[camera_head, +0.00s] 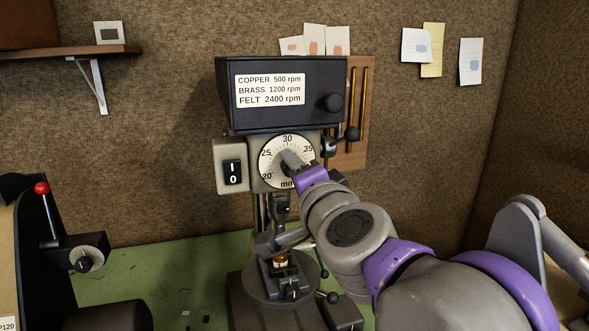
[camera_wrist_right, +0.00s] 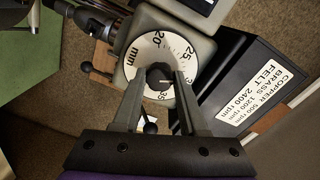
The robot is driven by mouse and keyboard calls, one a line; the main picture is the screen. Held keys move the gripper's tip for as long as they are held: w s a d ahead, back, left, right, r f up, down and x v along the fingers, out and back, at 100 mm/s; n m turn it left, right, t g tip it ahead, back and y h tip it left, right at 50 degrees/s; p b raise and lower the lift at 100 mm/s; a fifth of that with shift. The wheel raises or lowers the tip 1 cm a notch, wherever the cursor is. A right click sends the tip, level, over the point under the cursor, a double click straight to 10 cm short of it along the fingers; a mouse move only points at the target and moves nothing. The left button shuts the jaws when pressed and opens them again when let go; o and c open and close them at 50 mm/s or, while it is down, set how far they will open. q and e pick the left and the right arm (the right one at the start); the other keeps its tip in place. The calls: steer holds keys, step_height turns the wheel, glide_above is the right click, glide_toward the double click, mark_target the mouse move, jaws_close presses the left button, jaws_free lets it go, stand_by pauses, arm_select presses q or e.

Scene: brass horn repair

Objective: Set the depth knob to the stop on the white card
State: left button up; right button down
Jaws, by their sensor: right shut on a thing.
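The depth knob is a dark knob (camera_wrist_right: 159,76) at the centre of a round white dial (camera_head: 272,157) on the front of the drill press. The dial reads 20, 25, 30, 35 and mm. My right gripper (camera_head: 288,162) is shut on the knob, with a finger on either side in the wrist view (camera_wrist_right: 160,80). A short pale mark shows on the knob; its exact reading is unclear. White cards (camera_head: 415,46) (camera_head: 470,61) hang on the back wall, with more above the drill head (camera_head: 314,40). Their writing is too small to read. My left gripper is out of view.
A rocker switch (camera_head: 233,172) sits left of the dial. A lever (camera_head: 352,134) juts out at right. A machine with a red-balled lever (camera_head: 42,188) stands at left.

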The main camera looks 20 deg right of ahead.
steer(key=shift+c, duration=2.3)
jaws_free()
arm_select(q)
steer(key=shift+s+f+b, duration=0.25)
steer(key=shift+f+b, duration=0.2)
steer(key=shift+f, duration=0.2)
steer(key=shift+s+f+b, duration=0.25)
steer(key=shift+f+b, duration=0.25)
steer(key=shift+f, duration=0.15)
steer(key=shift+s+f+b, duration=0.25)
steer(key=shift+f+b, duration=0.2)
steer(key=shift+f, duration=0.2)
arm_select(e)
steer(key=s, duration=1.1)
steer(key=shift+d+r, duration=0.2)
steer(key=shift+w, duration=0.1)
